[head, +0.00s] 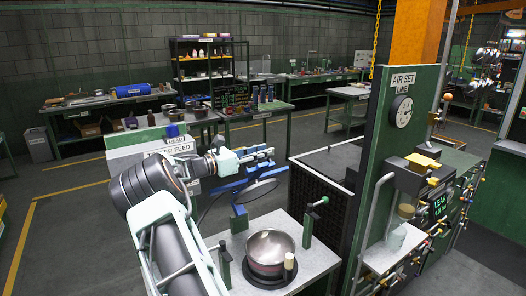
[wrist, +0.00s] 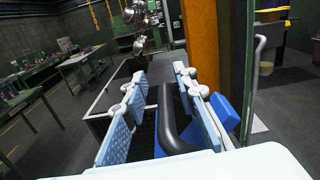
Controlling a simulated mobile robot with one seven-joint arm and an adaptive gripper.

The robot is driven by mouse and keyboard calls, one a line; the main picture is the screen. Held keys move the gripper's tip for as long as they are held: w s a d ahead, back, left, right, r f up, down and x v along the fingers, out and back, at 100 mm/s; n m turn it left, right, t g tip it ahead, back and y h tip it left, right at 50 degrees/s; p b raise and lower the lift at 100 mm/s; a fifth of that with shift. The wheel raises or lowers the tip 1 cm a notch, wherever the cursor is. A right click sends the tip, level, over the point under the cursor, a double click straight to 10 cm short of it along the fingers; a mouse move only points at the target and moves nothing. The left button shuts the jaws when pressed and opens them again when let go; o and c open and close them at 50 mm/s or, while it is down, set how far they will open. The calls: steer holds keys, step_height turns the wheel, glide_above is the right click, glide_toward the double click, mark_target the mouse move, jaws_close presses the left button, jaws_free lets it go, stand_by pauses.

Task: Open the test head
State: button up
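The test head appears to be the blue hinged frame (head: 232,186) standing over the bench at the centre of the head view, with a dark curved bar at its right. In the wrist view, a thick black bar (wrist: 170,115) lies between my fingers, and a blue part (wrist: 222,112) shows behind the right finger. My gripper (head: 268,156) is above the blue frame in the head view. In the wrist view my gripper (wrist: 158,105) is open, its pale blue pads apart on either side of the black bar. The right pad is nearer the bar; contact cannot be told.
A steel bowl (head: 270,248) sits on a black base on the light bench, between green clamp posts (head: 308,228). A green panel with a gauge (head: 401,111) stands close on the right. A dark-topped bin (head: 325,165) is behind. Open floor lies at left.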

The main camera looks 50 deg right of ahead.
steer(key=shift+o, duration=0.3)
steer(key=shift+w+a+f, duration=0.15)
steer(key=shift+w+f, duration=0.1)
steer(key=shift+f, duration=0.25)
steer(key=v, duration=0.7)
steer(key=shift+a+r, duration=0.2)
steer(key=shift+a, duration=0.05)
steer(key=shift+a, duration=0.15)
